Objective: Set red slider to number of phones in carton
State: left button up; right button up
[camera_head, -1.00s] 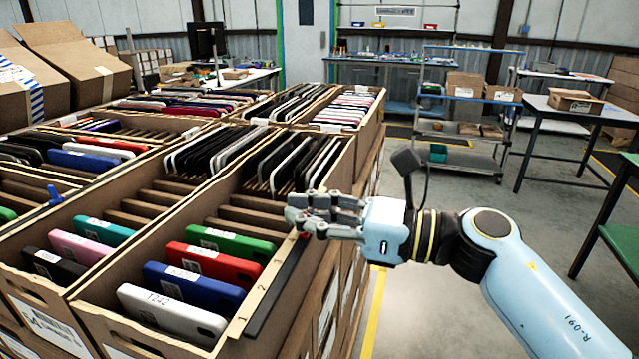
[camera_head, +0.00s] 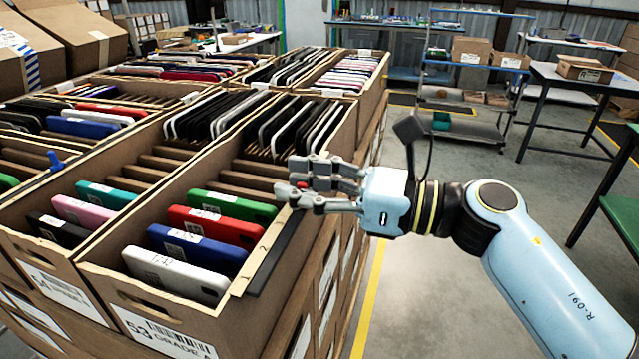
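The front carton (camera_head: 134,291), labelled 53, holds green (camera_head: 233,207), red (camera_head: 216,224), blue (camera_head: 196,243) and white (camera_head: 174,276) phones in its near slots. Several dark and white phones (camera_head: 297,128) stand at its far end, with empty slots between. A black rail (camera_head: 273,259) and a pale strip (camera_head: 247,274) run along its right edge. A small red piece, seemingly the red slider (camera_head: 301,185), shows between the fingers of my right gripper (camera_head: 296,181), over the rail's far end. Whether the fingers touch it is unclear. My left gripper is out of view.
A neighbouring carton (camera_head: 28,251) on the left holds black, pink and teal phones. More filled cartons stand behind. Open floor (camera_head: 430,290) lies to the right, with a shelf cart (camera_head: 462,130) and tables farther back.

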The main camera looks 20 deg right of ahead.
jog(key=v, duration=1.2)
